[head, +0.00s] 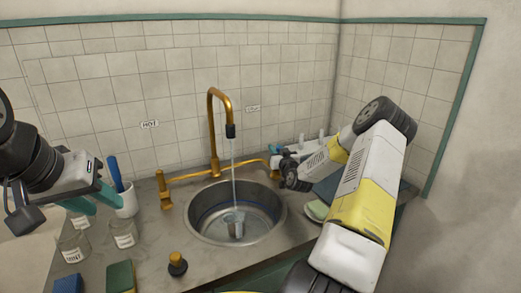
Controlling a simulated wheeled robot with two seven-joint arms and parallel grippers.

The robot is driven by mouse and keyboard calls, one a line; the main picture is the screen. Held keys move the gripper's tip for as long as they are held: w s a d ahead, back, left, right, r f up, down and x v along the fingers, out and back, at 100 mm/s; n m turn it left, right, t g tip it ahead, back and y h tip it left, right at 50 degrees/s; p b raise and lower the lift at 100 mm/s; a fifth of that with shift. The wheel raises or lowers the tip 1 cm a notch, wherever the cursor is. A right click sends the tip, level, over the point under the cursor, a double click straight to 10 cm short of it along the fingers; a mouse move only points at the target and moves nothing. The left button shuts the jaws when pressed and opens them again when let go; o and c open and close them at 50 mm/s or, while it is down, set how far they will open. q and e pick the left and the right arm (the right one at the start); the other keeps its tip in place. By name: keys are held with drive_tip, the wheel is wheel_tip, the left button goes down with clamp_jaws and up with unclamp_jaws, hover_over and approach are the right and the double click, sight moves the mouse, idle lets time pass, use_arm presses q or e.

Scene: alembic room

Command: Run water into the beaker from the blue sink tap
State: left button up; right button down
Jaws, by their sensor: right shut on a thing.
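A clear beaker (236,229) stands in the round metal sink (205,233), under the brass spout (211,110). A thin stream of water (233,175) runs from the spout's dark tip down to the beaker; the water level inside is too small to tell. My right gripper (275,156) is shut at the right end of the brass tap pipe, on the right tap handle, which is mostly hidden by the gripper; its blue colour cannot be made out. My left gripper (106,209) is open and empty at the left, above the counter near the cup.
A white cup (127,203) with a blue-handled tool and several labelled glass beakers (74,248) stand on the left counter. A brass left tap handle (164,190), a brass-topped knob (177,263) and a sponge (121,277) are around the sink. A soap dish (316,210) lies right.

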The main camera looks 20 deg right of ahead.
drive_tip(key=shift+w+f+g, duration=0.25)
drive_tip(key=shift+w+g, duration=0.45)
drive_tip(key=shift+g, duration=0.6)
drive_tip(key=c, duration=1.2)
unclamp_jaws()
drive_tip(key=shift+a, duration=0.1)
drive_tip(key=shift+c, duration=0.2)
drive_tip(key=v, duration=0.7)
drive_tip(key=shift+s, duration=0.35)
